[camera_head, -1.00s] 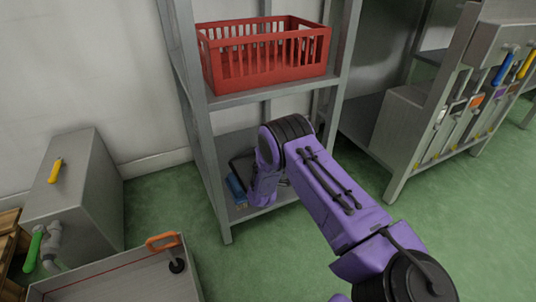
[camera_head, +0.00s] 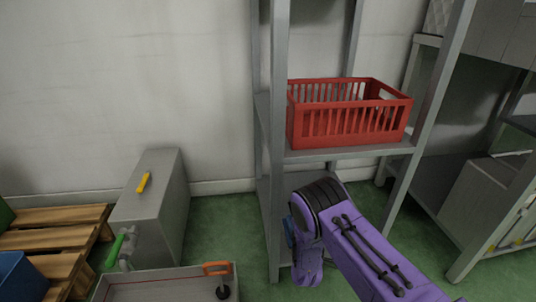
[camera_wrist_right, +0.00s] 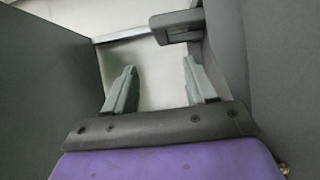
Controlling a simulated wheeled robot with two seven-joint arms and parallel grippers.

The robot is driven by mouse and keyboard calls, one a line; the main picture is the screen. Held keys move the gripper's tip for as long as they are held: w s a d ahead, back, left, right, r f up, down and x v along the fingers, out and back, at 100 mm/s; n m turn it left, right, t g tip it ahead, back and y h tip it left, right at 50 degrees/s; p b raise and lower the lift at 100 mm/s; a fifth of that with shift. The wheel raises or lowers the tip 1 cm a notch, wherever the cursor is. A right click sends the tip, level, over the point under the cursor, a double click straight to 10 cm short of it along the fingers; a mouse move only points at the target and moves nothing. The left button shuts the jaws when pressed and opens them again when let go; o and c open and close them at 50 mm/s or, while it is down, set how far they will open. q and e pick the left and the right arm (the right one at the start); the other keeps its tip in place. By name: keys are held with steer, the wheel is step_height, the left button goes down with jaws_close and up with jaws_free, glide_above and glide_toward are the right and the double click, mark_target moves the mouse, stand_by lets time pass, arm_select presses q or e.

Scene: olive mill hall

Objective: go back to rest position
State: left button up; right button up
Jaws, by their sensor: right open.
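My right arm (camera_head: 365,255) comes in from the lower right in the head view, its purple links in front of the lower part of a grey metal shelf rack (camera_head: 273,150). Its gripper is not clearly visible there. In the right wrist view my right gripper (camera_wrist_right: 160,68) is open, its two pale grey fingers apart with nothing between them. A pale surface lies behind the fingers, with dark grey panels on both sides. My left gripper is in neither view.
A red crate (camera_head: 350,125) stands on the rack's shelf above my arm. A grey metal box (camera_head: 155,215) with a yellow handle and a tray (camera_head: 150,285) stand left of the rack. Wooden pallets (camera_head: 50,235) lie at the far left. Another metal unit (camera_head: 480,200) is at right.

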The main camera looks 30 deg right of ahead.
steer(key=s+a+f+m+g+y+p, duration=0.1)
steer(key=s+a+m+g+y+p, duration=0.4)
steer(key=s+a, duration=0.6)
steer(key=s+a+f+m+g+y+p, duration=0.25)
steer(key=s+a+m+y+p, duration=0.45)
steer(key=s, duration=0.7)
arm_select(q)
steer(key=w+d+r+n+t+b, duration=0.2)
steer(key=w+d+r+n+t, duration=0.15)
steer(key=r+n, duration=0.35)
arm_select(e)
steer(key=s+d+m+g+b, duration=0.2)
steer(key=s+d, duration=0.1)
steer(key=s, duration=0.6)
arm_select(q)
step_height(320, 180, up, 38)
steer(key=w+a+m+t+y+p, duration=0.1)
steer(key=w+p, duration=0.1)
steer(key=p, duration=3.6)
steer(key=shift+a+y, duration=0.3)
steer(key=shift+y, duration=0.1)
arm_select(e)
step_height(320, 180, up, 38)
steer(key=w+t+h, duration=0.1)
steer(key=w, duration=0.1)
steer(key=shift+d+r+m, duration=0.25)
steer(key=shift+m, duration=0.05)
